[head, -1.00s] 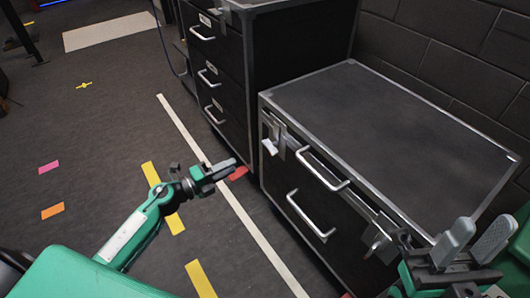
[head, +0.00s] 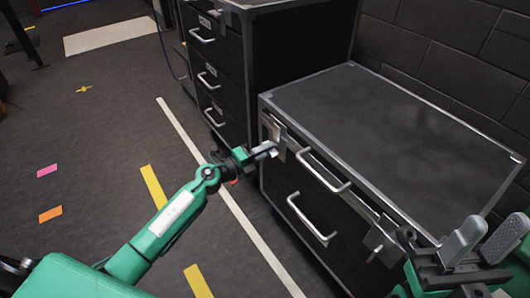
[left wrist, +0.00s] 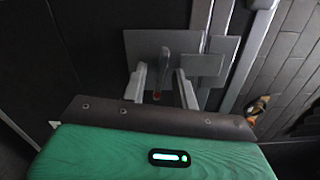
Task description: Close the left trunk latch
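The black trunk (head: 390,120) with metal edges stands at the right. Its left latch (head: 276,128) is on the front face near the left corner, partly hidden by my left gripper (head: 268,150). In the left wrist view, the grey latch plate (left wrist: 135,45) is straight ahead, with a narrow lever (left wrist: 165,62) sticking out. My left gripper (left wrist: 162,88) is open, its two fingers on either side of the lever, with gaps; I cannot tell whether they touch the plate. My right gripper (head: 484,240) is open and empty beside the trunk's near right corner.
The trunk's right latch (head: 378,242) and two front handles (head: 322,172) (head: 312,220) are on the same face. A taller black drawer case (head: 300,60) stands behind. A block wall (head: 450,50) runs along the right. The floor at left is clear, with tape marks.

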